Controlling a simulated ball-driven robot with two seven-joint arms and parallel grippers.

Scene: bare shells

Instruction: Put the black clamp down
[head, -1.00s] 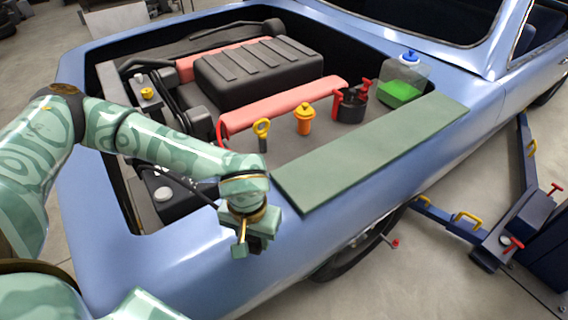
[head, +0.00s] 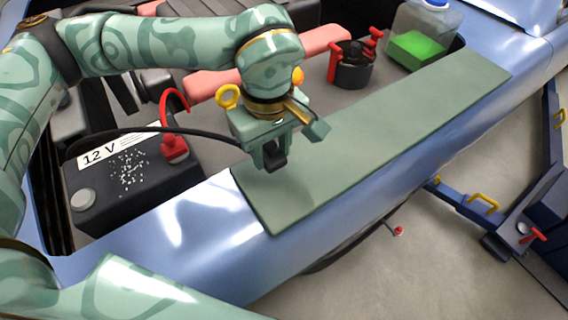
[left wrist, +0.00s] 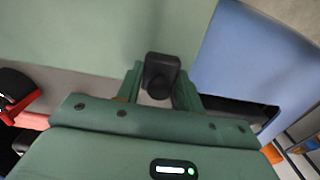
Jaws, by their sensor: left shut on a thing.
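My left gripper (head: 274,150) is shut on the black clamp (head: 273,160), just above the near left end of the green mat (head: 400,125) on the blue fender. In the left wrist view the black clamp (left wrist: 162,72) sits between the two fingers, with the mat (left wrist: 80,35) beyond it. Most of the clamp is hidden by the gripper in the head view. A black cable (head: 150,131) runs from the left toward the gripper. My right gripper is not in view.
The 12 V battery (head: 125,185) stands left, with a red clamp (head: 175,147) on it. A yellow ring handle (head: 228,96), a black holder with red-handled tools (head: 352,68) and a bottle of green fluid (head: 420,45) stand behind the mat. Most of the mat is bare.

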